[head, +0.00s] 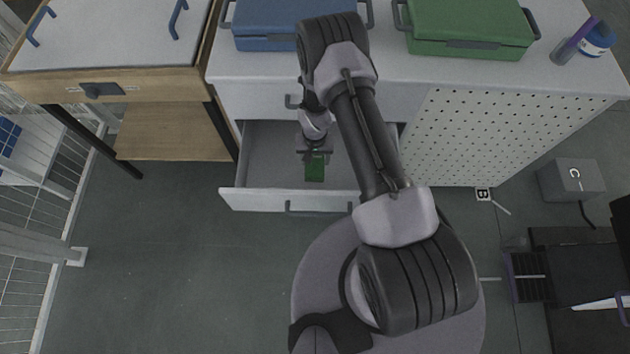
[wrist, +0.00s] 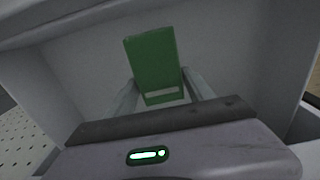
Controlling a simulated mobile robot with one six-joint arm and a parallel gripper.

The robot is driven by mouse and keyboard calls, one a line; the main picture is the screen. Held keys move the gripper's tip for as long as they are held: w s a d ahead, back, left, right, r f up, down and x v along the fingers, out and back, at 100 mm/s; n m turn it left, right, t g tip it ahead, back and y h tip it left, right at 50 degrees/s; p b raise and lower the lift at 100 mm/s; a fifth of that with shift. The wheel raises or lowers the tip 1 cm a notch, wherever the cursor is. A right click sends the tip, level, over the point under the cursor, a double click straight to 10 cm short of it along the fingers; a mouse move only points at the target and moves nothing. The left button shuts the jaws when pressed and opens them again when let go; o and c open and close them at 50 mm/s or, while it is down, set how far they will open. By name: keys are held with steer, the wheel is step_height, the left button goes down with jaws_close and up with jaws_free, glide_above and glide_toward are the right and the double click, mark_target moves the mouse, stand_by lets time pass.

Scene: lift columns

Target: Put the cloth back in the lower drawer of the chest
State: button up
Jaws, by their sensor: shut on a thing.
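The cloth (head: 315,167) is a small green rectangle with a pale stripe, seen larger in the wrist view (wrist: 152,60). My gripper (head: 315,153) is shut on the cloth, with a finger on each side of it in the wrist view (wrist: 160,95). The cloth is inside the outline of the pulled-out lower drawer (head: 265,197) of the white chest. I cannot tell whether the cloth touches the drawer floor. The drawer looks otherwise empty, but my arm hides part of its right side.
The upper drawer (head: 260,100) is closed above the open one. A blue case (head: 270,35) and a green case (head: 470,30) stand on the chest top. A perforated panel (head: 500,140) is to the right. A wooden desk (head: 150,85) is at the left. Floor at the lower left is clear.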

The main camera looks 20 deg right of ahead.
step_height(320, 180, down, 12)
steer(key=b, duration=0.4)
steer(key=shift+s+r+b, duration=0.15)
steer(key=shift+r+b, duration=0.1)
steer(key=shift+b, duration=0.1)
steer(key=o, duration=1.3)
steer(key=shift+r, duration=0.1)
